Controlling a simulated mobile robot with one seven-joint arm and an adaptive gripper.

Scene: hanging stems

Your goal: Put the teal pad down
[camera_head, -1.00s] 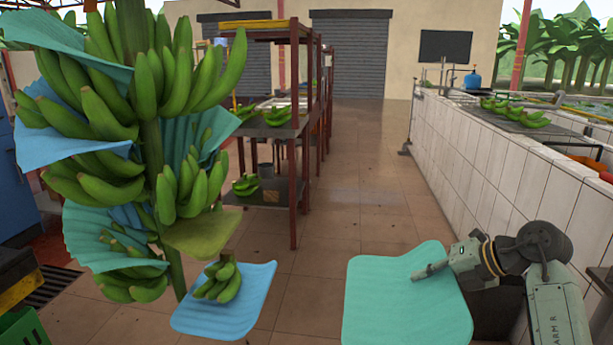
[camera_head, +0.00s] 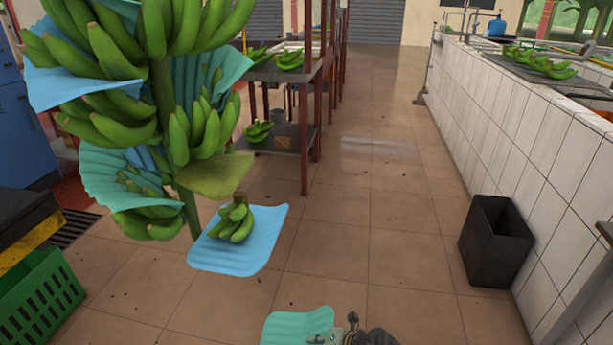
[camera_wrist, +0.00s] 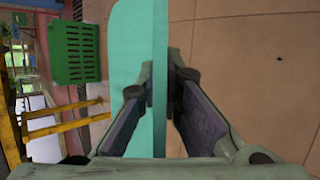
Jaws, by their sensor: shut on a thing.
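The teal pad (camera_head: 292,328) shows at the bottom edge of the head view, partly cut off. My gripper (camera_head: 328,339) is at its right side, also mostly cut off. In the wrist view, the teal pad (camera_wrist: 130,50) stands edge-on between the two fingers of my gripper (camera_wrist: 161,85), which is shut on it. The pad is held above the tiled floor. Its lower part is out of the head view.
A banana stem with blue and teal sheets hangs at left. A blue pad (camera_head: 225,258) bears a small banana bunch (camera_head: 234,222). A green crate (camera_head: 40,305) stands lower left, a black bin (camera_head: 495,242) by the tiled wall (camera_head: 540,150). The middle floor is clear.

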